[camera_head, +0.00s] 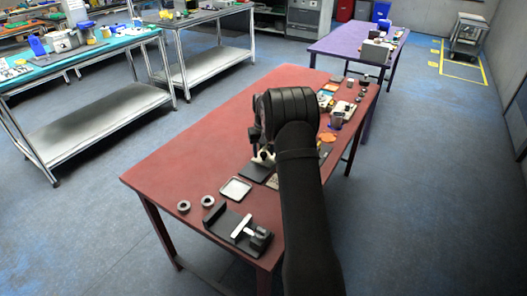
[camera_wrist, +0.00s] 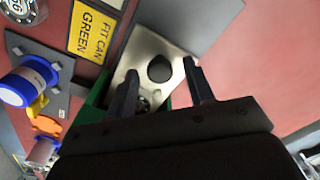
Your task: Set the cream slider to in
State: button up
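A cream plate (camera_wrist: 150,50) with a dark round spot, a hole or a knob, shows in the wrist view; it looks like the cream slider. Green edges of a part (camera_wrist: 97,98) show beside and below it. My gripper (camera_wrist: 160,69) is open, with its two fingertips apart over the plate and nothing seen held between them. I cannot tell whether the fingers touch it. The plate's lower end is partly hidden by the fingers and gripper body. In the head view a small cream piece (camera_head: 264,157) shows beside my arm, which hides much around it.
On the red table (camera_head: 190,150) stand a pale tray (camera_head: 235,189), two rings and a dark fixture (camera_head: 238,229). The table's left part is clear.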

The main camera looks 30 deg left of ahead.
notch_tip(320, 180, up, 17)
jog(key=shift+r, duration=0.2)
dwell(0.4)
